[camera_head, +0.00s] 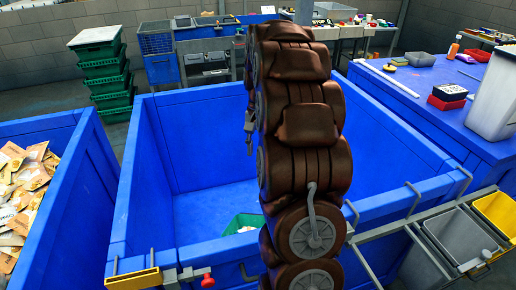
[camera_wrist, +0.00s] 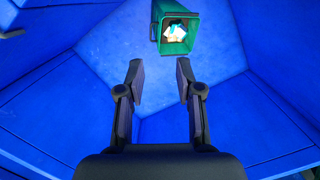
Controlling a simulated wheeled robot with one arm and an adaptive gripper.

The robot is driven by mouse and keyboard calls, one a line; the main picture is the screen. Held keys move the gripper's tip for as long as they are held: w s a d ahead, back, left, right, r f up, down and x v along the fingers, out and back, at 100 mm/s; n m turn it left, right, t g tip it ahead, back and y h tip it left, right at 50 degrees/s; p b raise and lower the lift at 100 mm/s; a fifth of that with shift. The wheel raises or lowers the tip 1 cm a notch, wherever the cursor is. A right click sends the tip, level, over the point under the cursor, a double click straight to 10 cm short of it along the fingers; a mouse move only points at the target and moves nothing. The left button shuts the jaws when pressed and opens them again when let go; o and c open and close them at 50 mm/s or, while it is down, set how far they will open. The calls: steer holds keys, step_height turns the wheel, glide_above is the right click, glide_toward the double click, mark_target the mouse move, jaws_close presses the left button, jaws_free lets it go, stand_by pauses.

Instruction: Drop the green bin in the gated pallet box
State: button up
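The gated pallet box (camera_head: 215,105) is a large blue open-topped box in the middle of the head view. The green bin (camera_wrist: 176,40) lies on the box floor in the wrist view, its open end towards me, with some light-coloured contents inside. In the head view a part of the green bin (camera_head: 240,222) shows on the floor, the rest hidden behind my brown arm. My gripper (camera_wrist: 161,75) points down into the box, its two fingers apart with nothing between them. The bin is beyond the fingertips, not touching them. My gripper is hidden in the head view.
A second blue box (camera_head: 85,190) full of packets stands at left. Stacked green crates (camera_head: 104,75) stand behind. A blue table (camera_head: 420,95) with a red and black container (camera_head: 448,95) is at right. Grey (camera_head: 458,235) and yellow (camera_head: 497,212) bins hang at front right.

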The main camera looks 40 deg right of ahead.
step_height(320, 180, up, 12)
steer(key=w+d, duration=0.1)
steer(key=shift+d, duration=0.2)
stand_by(0.5)
steer(key=shift+f, duration=0.1)
stand_by(0.4)
